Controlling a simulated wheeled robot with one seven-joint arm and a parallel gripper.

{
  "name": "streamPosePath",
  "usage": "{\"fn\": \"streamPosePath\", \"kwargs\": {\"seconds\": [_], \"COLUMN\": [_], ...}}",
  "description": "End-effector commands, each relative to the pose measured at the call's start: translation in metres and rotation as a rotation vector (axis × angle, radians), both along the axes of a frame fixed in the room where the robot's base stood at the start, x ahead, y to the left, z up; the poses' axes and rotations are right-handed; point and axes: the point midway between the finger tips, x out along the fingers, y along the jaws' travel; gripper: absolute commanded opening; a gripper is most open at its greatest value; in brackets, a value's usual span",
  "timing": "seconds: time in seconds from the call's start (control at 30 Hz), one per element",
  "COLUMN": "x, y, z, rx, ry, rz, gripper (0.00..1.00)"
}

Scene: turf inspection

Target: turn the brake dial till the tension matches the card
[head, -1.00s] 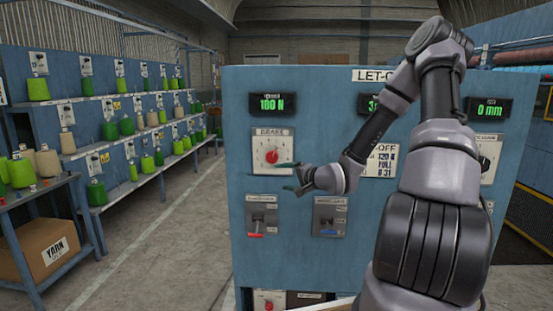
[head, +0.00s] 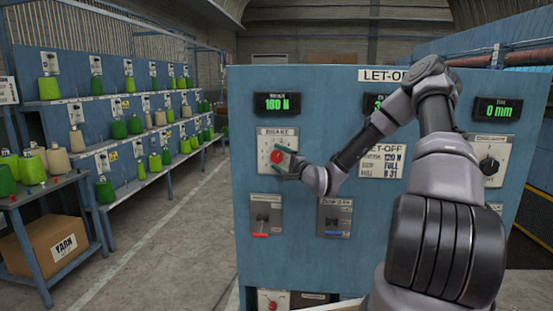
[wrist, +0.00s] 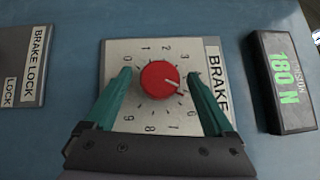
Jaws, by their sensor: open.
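The red brake dial (wrist: 159,78) sits on a white numbered plate (wrist: 119,132) in the wrist view. Its white pointer aims right and slightly down, past the 3, towards numbers hidden by a finger. My gripper (wrist: 159,74) is open, one green finger on each side of the dial, with gaps visible. In the head view my gripper (head: 285,160) partly covers the dial (head: 277,156). The tension display (head: 278,104) reads 180 N, also in the wrist view (wrist: 288,85). The let-off card (head: 382,166) reads 120 N, FULL and 31.
A brake lock plate (wrist: 22,68) lies left of the dial in the wrist view. Two lever switches (head: 265,216) (head: 334,218) sit below it in the head view. Another black dial (head: 489,165) is at right. Yarn shelves (head: 118,146) stand left across clear floor.

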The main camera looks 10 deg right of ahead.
Motion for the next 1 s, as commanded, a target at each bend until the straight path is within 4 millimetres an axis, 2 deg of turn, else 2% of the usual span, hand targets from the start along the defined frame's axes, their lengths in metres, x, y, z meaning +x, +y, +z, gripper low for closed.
{"fn": "streamPosePath", "kwargs": {"seconds": [0.17, 0.43, 0.47, 0.5, 0.67, 1.0], "x": [0.0108, 0.0120, 0.0120, 0.0120, 0.0119, 0.0117], "y": [0.0058, 0.0062, 0.0062, 0.0061, 0.0061, 0.0062], "z": [0.0011, 0.0013, 0.0013, 0.0013, 0.0014, 0.0021], "rx": [-0.001, 0.000, 0.000, 0.000, 0.000, -0.046], "ry": [0.000, 0.001, 0.001, 0.001, 0.001, 0.013], "rz": [0.001, 0.000, 0.000, 0.000, 0.000, 0.001], "gripper": [0.89, 0.89, 0.81, 0.66, 0.04, 0.03]}}
